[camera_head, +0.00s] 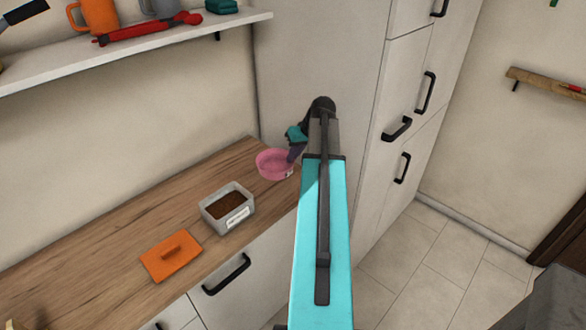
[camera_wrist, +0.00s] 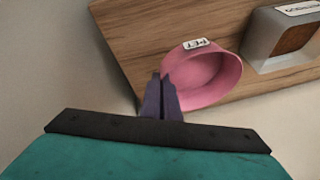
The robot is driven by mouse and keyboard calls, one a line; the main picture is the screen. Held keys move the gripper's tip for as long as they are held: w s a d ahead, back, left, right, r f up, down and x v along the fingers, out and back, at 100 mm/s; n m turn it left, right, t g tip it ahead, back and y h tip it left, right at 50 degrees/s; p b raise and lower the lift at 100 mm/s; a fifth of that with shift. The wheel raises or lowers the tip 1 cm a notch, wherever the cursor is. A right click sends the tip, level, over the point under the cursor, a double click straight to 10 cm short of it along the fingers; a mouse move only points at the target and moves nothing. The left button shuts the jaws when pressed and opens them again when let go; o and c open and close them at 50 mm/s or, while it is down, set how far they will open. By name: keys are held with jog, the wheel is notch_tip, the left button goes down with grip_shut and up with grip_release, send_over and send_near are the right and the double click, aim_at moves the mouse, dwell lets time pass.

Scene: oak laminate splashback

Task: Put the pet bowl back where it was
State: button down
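The pink pet bowl (camera_head: 272,165) is at the far right end of the wooden counter, close to the tall cabinet. In the wrist view the bowl (camera_wrist: 208,78) shows its open inside and a white label reading PET. My gripper (camera_head: 294,150) is at the bowl's right side in the head view. In the wrist view my dark fingers (camera_wrist: 160,78) are close together at the bowl's rim, with the rim apparently pinched between them. Whether the bowl's base touches the counter cannot be told.
A grey container (camera_head: 211,210) with brown contents stands on the counter (camera_head: 95,240) beside the bowl. An orange lid (camera_head: 158,262) lies nearer the front. A tall cabinet (camera_head: 290,60) bounds the counter's right end. A shelf (camera_head: 150,43) with mugs hangs above.

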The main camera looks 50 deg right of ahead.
jog(key=shift+f+p, duration=0.3)
jog(key=shift+f, duration=1.05)
jog(key=shift+f, duration=0.15)
jog(key=shift+f+p, duration=0.6)
jog(key=shift+f, duration=1.15)
jog(key=shift+f, duration=0.15)
jog(key=c, duration=2)
grip_release()
jog(key=shift+r, duration=0.3)
jog(key=shift+b+v, duration=1.55)
jog(key=shift+v, duration=4.35)
